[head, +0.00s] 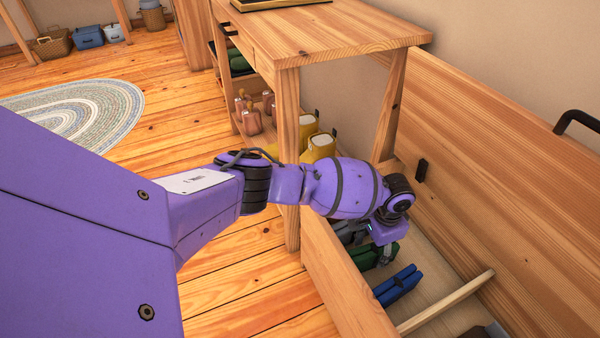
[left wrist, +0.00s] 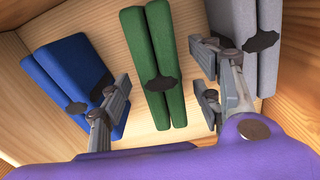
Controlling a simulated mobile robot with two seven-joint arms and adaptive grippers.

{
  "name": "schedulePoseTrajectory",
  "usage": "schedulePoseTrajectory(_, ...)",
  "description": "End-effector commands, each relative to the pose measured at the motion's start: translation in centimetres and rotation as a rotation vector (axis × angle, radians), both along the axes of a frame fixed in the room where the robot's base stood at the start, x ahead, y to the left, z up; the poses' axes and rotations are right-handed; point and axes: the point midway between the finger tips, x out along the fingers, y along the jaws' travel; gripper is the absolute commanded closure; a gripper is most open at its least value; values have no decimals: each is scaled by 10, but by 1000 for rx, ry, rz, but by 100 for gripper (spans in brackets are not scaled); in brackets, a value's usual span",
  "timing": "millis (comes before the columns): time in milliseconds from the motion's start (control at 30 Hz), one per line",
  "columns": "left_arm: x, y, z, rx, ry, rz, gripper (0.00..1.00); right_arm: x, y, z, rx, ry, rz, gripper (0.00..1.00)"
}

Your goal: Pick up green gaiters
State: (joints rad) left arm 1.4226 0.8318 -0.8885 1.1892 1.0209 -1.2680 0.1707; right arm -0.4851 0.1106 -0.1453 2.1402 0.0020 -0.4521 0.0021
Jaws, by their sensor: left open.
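The green gaiters (head: 364,259) lie in a wooden compartment, partly hidden by my left arm in the head view. In the left wrist view the green gaiters (left wrist: 153,66) are a folded pair with a dark tag, lying lengthwise between my spread fingers. My left gripper (left wrist: 160,84) is open and empty, one finger on each side of them. In the head view my left gripper (head: 386,254) points down into the compartment, mostly hidden behind the wrist. I cannot tell how far above the gaiters the fingertips are. My right gripper is not in view.
Blue gaiters (left wrist: 72,72) lie to the left of the green ones and grey gaiters (left wrist: 250,40) to the right. Wooden side walls (head: 345,290) and a crossbar (head: 445,302) bound the compartment. A wooden table (head: 330,30) stands just behind, with yellow boots (head: 320,147) beneath it.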

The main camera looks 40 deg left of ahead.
Motion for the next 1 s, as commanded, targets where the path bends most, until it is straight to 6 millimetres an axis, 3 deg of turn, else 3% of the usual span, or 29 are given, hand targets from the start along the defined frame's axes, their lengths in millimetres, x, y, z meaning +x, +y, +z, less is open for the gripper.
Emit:
schedulePoseTrajectory(333, 1, 1, -46, 1, -3, 0, 41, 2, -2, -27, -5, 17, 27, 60)
schedulePoseTrajectory(600, 2, 0, -47, -1, -6, 0, 41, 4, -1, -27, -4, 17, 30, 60)
schedulePoseTrajectory(1000, 2, 0, -48, 0, -5, 0, 93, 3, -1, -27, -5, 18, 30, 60)
